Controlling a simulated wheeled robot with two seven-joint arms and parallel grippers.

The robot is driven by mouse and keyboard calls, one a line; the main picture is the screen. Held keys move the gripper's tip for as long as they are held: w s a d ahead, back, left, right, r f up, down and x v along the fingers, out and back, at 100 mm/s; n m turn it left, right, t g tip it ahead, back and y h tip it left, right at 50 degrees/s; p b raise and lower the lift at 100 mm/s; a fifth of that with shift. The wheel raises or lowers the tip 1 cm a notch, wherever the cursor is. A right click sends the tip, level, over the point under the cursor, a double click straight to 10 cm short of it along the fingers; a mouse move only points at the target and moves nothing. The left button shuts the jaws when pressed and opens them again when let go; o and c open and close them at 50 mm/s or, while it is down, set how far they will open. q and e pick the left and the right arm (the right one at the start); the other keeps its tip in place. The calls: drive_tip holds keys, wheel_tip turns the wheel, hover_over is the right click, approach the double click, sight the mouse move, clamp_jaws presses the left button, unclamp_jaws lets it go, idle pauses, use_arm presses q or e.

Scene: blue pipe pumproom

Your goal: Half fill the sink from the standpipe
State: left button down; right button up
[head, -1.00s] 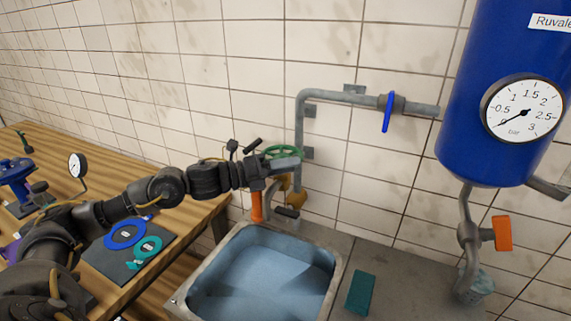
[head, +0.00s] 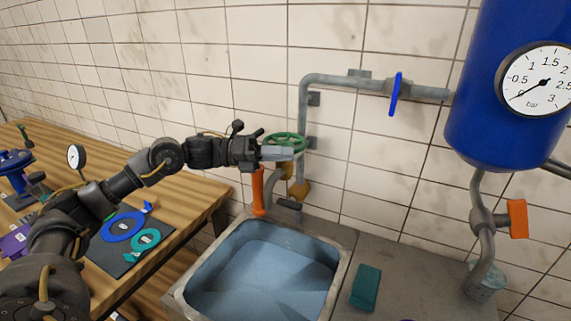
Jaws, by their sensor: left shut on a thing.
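The green handwheel (head: 288,140) sits on the standpipe (head: 302,115), a grey pipe running down the tiled wall behind the sink. My left gripper (head: 278,153) is shut on the near side of the handwheel's rim; its fingers cover part of the wheel. Below are brass-coloured fittings (head: 300,190) and a dark spout end (head: 289,205) at the sink's back edge. The sink (head: 345,262) is a grey-rimmed basin with a pale blue, shaded inside. I cannot tell the water level, and no stream shows at the spout. My right gripper is not in view.
An orange upright piece (head: 258,192) stands at the sink's back left. A teal block (head: 365,287) lies right of the sink. A blue tank (head: 500,120) with a gauge (head: 537,80) hangs at right. A wooden bench (head: 190,205) holds a dark mat with rings.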

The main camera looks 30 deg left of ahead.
use_arm(q)
drive_tip(key=shift+a+r+m+g, duration=0.25)
drive_tip(key=shift+r+m+g, duration=0.1)
drive_tip(key=shift+m+g, duration=0.05)
drive_tip(key=shift+h, duration=0.3)
drive_tip(key=shift+r, duration=0.1)
drive_tip(key=c, duration=1.4)
unclamp_jaws()
drive_tip(key=shift+o, duration=0.2)
drive_tip(key=shift+f, duration=0.2)
